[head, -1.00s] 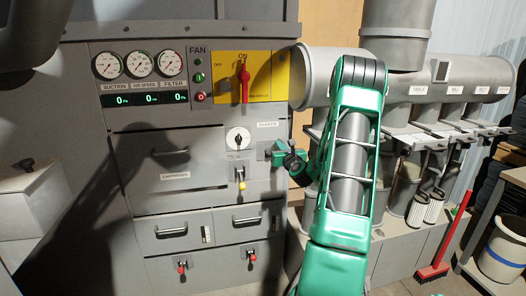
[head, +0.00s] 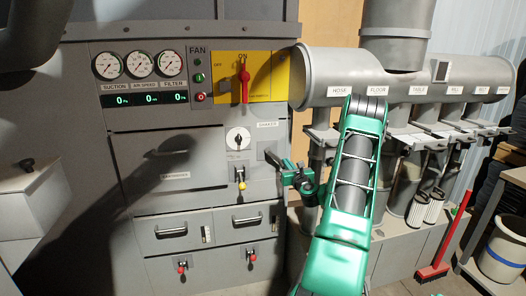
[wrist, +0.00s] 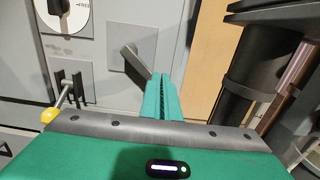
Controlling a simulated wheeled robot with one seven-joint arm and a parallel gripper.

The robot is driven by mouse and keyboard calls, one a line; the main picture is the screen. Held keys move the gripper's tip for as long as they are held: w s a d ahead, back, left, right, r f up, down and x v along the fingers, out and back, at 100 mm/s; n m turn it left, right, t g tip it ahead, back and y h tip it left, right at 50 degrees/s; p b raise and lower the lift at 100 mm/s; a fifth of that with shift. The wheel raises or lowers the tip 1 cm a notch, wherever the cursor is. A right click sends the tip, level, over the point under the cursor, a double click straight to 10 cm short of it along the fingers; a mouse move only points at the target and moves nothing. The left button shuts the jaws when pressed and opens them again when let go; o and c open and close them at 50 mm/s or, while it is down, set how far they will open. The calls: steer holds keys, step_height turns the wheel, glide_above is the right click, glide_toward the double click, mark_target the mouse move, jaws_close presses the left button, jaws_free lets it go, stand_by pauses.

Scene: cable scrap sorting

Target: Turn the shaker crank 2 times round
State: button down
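The shaker crank (head: 272,158) is a grey arm on a plate under the SHAKER label, on the right of the grey cabinet front. The arm slants down to the right from its pivot. In the wrist view the crank arm (wrist: 135,62) runs from upper left down to my fingertips. My gripper (head: 288,172) is at the crank's outer end. In the wrist view its two green fingers (wrist: 160,80) lie close together with a narrow dark gap. They appear closed on the crank's handle, which they mostly hide.
A white dial (head: 238,139) and a yellow-tipped lever (head: 240,181) sit just left of the crank. A red switch handle (head: 244,83) is on the yellow panel above. Grey ducts (head: 400,80) stand at the right, behind my arm.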

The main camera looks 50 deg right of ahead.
steer(key=w+a+f, duration=0.4)
steer(key=w+a, duration=0.1)
steer(key=a, duration=0.3)
step_height(320, 180, up, 13)
steer(key=s+d+f, duration=0.5)
steer(key=d+f, duration=0.1)
steer(key=d, duration=0.3)
steer(key=w+a+f, duration=0.5)
steer(key=a+f, duration=0.2)
steer(key=a, duration=0.2)
step_height(320, 180, up, 10)
steer(key=w+a, duration=0.1)
steer(key=a, duration=0.2)
steer(key=shift+w, duration=0.35)
stand_by(1.9)
